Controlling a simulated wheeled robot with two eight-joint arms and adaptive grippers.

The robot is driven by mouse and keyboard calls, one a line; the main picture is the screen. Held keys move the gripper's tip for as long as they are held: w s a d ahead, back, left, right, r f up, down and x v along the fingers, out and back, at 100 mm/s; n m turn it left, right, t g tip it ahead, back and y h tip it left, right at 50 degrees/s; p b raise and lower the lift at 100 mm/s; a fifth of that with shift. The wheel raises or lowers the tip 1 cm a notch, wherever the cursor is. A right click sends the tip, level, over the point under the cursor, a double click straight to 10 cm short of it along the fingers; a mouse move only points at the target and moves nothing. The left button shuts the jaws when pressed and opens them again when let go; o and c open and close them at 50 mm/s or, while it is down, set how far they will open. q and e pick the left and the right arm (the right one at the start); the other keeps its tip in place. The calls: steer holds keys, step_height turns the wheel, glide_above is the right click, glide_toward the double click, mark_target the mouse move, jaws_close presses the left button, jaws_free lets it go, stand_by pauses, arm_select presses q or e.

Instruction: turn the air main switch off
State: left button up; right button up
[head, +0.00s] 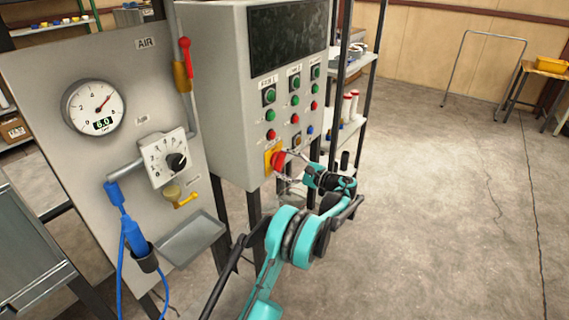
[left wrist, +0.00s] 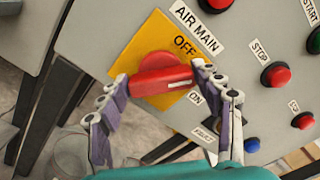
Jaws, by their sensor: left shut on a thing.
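The air main switch is a red rotary handle (left wrist: 162,78) on a yellow plate (left wrist: 146,40) at the lower left of the grey control box. In the left wrist view, OFF is printed near the plate's upper right edge and ON stands below it. The handle lies nearly level in that view; I cannot tell which mark it points at. In the head view the red handle (head: 279,159) is partly hidden by my fingers. My left gripper (left wrist: 158,84) is shut on the handle, one finger at each end. My right gripper is not in view.
The grey control box (head: 215,60) carries green and red buttons close to the switch. Left of it stands an air panel (head: 60,55) with a gauge (head: 93,107), a dial and a blue hose (head: 137,240). Open concrete floor (head: 430,200) lies to the right.

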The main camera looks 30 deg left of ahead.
arm_select(q)
steer(key=n, duration=0.3)
steer(key=shift+f+n, duration=0.1)
steer(key=shift+n, duration=2)
steer(key=shift+f, duration=0.1)
steer(key=o, duration=1.2)
steer(key=shift+c, duration=0.2)
steer(key=s+d, duration=0.1)
steer(key=d, duration=1.1)
